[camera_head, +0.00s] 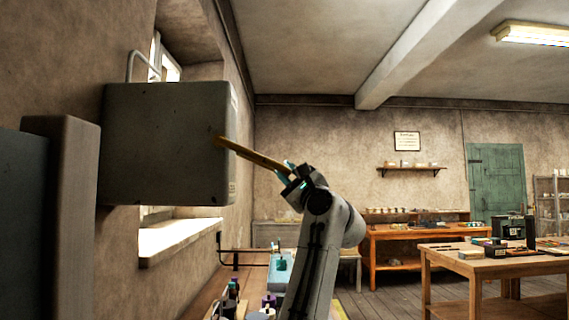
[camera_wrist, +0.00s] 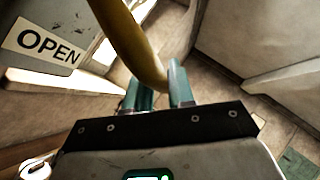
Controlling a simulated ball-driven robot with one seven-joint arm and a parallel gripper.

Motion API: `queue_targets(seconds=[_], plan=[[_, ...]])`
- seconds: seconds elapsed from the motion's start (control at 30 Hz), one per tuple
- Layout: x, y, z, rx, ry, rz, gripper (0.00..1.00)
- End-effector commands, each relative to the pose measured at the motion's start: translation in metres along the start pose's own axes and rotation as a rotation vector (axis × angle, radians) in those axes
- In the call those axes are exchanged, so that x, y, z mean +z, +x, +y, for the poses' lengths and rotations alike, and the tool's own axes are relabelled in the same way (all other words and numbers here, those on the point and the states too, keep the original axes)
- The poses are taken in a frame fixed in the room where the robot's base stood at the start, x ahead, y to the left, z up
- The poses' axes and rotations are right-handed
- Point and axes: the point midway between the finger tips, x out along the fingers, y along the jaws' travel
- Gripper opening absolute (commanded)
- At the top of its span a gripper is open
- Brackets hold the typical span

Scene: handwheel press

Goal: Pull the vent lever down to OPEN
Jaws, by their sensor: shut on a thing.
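The vent lever (camera_head: 252,156) is a long brownish-yellow bar on the side of a grey box (camera_head: 165,145) mounted by the wall. It slopes gently down to the right from its pivot. My gripper (camera_head: 287,176) is shut on the lever's outer end. In the wrist view the lever (camera_wrist: 130,40) comes down from the top edge to between the teal fingers of my gripper (camera_wrist: 160,88). A white label reading OPEN (camera_wrist: 48,44) sits on the grey surface at upper left. The fingers partly hide the lever's tip.
A window with a bright sill (camera_head: 178,238) is in the wall behind the box. Below my arm, a bench (camera_head: 205,292) holds several small items. A wooden table (camera_head: 480,262) and a workbench (camera_head: 405,242) stand at the right. Open air surrounds the lever's end.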

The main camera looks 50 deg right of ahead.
Motion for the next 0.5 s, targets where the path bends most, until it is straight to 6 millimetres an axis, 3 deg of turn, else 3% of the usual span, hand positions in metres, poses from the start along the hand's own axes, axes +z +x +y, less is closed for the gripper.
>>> queue_targets(seconds=[0.2,0.5], plan=[[-0.013,-0.004,0.016,-0.060,0.062,-0.002,0.00],[-0.017,-0.005,0.027,-0.058,0.058,-0.003,0.00]])
